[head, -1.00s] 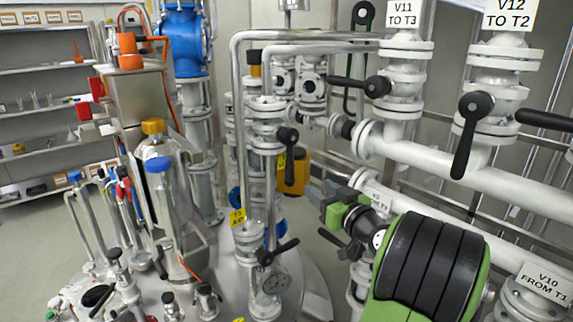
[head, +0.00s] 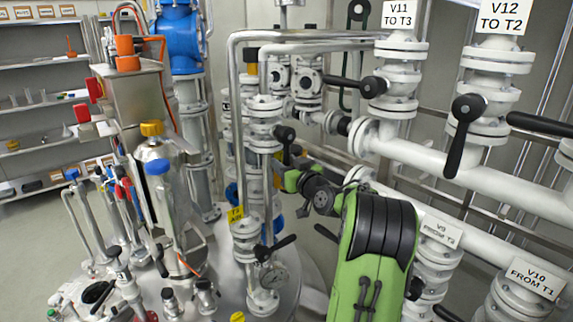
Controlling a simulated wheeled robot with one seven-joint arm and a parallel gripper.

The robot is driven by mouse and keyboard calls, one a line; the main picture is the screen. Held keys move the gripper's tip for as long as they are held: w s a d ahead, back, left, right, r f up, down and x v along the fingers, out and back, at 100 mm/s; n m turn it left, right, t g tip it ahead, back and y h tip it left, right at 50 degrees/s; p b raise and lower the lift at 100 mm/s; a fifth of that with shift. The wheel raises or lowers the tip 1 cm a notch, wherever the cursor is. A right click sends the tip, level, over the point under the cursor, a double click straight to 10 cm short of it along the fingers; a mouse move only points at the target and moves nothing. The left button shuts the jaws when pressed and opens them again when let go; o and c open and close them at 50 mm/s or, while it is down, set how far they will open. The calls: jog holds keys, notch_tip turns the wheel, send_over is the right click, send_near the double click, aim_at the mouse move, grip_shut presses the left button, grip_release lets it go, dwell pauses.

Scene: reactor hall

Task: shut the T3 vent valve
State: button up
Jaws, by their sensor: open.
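A white flanged valve (head: 263,125) with a black lever (head: 285,141) stands on the vertical pipes in the middle of the head view; its lever hangs steeply down. Below it, a second valve (head: 246,238) carries a yellow tag (head: 236,215) that appears to read T3, and its black lever (head: 275,247) slants up to the right. I cannot read which valve is the vent. My gripper (head: 287,178), at the end of my green and black arm, is just below and right of the upper lever. It is open and holds nothing visible. Its fingers are small and partly hidden.
Valves V11 (head: 400,80) and V12 (head: 490,95) with black levers stand at right on a thick white pipe (head: 450,168). A steel bottle (head: 158,195) and fittings crowd the vessel lid at left. Two thin bent pipes (head: 300,40) pass above my arm.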

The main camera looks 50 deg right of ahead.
grip_shut()
jog(key=shift+a, duration=0.15)
jog(key=w+a+r+m+g+y+p, duration=0.1)
jog(key=a+r+m+y+p, duration=0.3)
jog(key=a+r+m+p, duration=0.4)
jog(key=shift+r+m+p, duration=0.45)
jog(key=shift+m+p, duration=3.35)
jog(key=shift+p, duration=0.25)
jog(key=shift+c, duration=0.3)
grip_release()
jog(key=shift+o, duration=0.3)
jog(key=shift+d+f, duration=0.1)
jog(key=shift+f, duration=0.05)
